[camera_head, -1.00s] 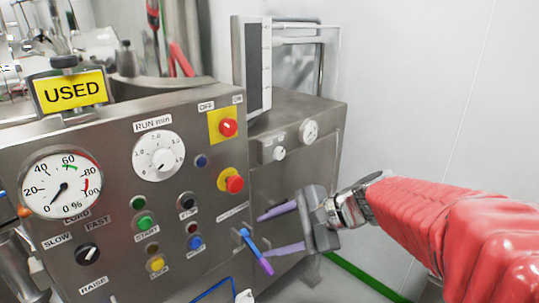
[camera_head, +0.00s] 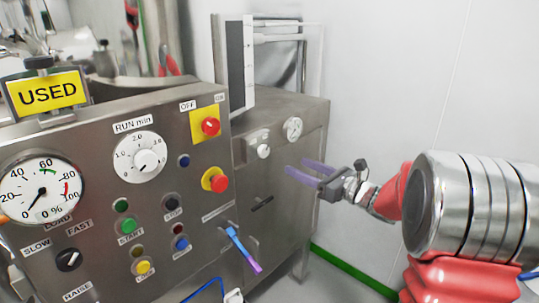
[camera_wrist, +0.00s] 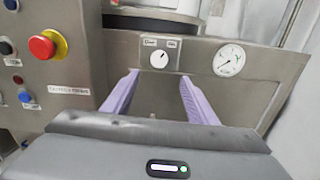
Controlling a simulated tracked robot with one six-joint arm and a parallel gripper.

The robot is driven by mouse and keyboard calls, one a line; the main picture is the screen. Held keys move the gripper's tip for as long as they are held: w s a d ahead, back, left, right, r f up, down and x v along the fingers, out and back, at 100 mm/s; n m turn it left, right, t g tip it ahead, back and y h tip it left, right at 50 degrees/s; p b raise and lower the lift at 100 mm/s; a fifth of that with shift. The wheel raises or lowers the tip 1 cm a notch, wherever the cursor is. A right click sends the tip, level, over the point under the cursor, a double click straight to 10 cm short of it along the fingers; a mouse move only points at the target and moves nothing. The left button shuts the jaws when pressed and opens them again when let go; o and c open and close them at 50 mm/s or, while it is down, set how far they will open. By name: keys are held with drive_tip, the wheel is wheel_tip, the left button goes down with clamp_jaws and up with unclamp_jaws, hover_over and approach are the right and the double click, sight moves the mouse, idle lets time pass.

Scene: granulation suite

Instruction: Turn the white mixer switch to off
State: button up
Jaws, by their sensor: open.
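The small white switch knob (camera_head: 263,151) sits on the steel side panel, left of a round white gauge (camera_head: 292,128). In the wrist view the white switch (camera_wrist: 159,59) shows ahead, under two small labels too blurred to read; its dark mark seems to tilt up to the right. My gripper (camera_head: 297,167) is open and empty, with two pale purple fingers. It is to the right of and slightly below the knob in the head view. In the wrist view the fingertips of my gripper (camera_wrist: 159,77) are on either side below the knob, apart from it.
The main panel (camera_head: 100,180) at left carries a red OFF/ON switch (camera_head: 210,126), a red mushroom button (camera_head: 215,181), a white RUN min dial (camera_head: 139,153) and several push buttons. A blue-purple lever (camera_head: 243,249) sticks out below. The white wall at right is clear.

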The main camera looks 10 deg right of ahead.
sight(266, 153)
drive_tip(key=x, duration=1.4)
drive_tip(key=shift+s+f, duration=0.1)
drive_tip(key=shift+c, duration=0.3)
